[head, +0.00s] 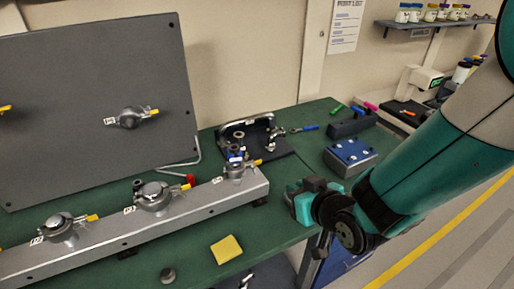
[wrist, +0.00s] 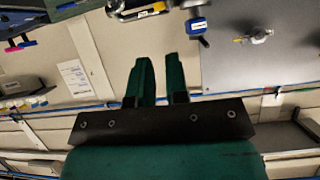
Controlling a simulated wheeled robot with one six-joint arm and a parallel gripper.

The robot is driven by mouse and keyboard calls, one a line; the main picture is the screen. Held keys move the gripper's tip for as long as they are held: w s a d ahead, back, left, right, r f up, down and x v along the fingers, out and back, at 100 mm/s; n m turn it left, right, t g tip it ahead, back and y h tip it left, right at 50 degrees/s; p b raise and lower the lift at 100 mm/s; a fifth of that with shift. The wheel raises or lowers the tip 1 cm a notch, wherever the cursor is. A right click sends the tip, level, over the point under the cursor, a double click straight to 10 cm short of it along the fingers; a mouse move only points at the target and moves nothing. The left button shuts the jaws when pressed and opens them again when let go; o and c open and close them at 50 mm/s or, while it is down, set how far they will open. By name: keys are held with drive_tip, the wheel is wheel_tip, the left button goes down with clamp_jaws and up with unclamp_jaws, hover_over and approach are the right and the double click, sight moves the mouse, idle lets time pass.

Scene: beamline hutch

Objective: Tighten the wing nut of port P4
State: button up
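Several ports with clamps and yellow-tipped levers are in the head view. A large port (head: 152,196), a port at the left (head: 60,228) and a small port (head: 236,170) sit on the grey rail (head: 115,232). Another port (head: 128,118) is on the upright grey panel (head: 70,75); a port on a grey panel also shows in the wrist view (wrist: 257,37). The port labels are too small to read, so I cannot tell which is P4. My gripper (head: 298,203) is right of the rail's end, apart from the ports. Its fingers (wrist: 159,62) are apart with nothing between them.
A black stand (head: 262,138) with a handle stands behind the rail. A blue box (head: 350,157) and dark block (head: 352,124) lie at the right of the green bench (head: 300,115). A yellow pad (head: 226,249) and a small grey cap (head: 168,274) lie in front.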

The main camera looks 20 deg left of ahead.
sight(254, 169)
drive_tip(key=shift+n+t+y, duration=0.3)
drive_tip(key=shift+n+y, duration=0.1)
drive_tip(key=p+x, duration=0.2)
drive_tip(key=x, duration=0.4)
drive_tip(key=p+x, duration=0.2)
drive_tip(key=x, duration=0.4)
drive_tip(key=s+p+x, duration=0.1)
drive_tip(key=p+x, duration=0.1)
drive_tip(key=x, duration=0.4)
drive_tip(key=shift+a+p, duration=0.35)
drive_tip(key=shift+a, duration=0.05)
drive_tip(key=shift+f, duration=0.1)
clamp_jaws()
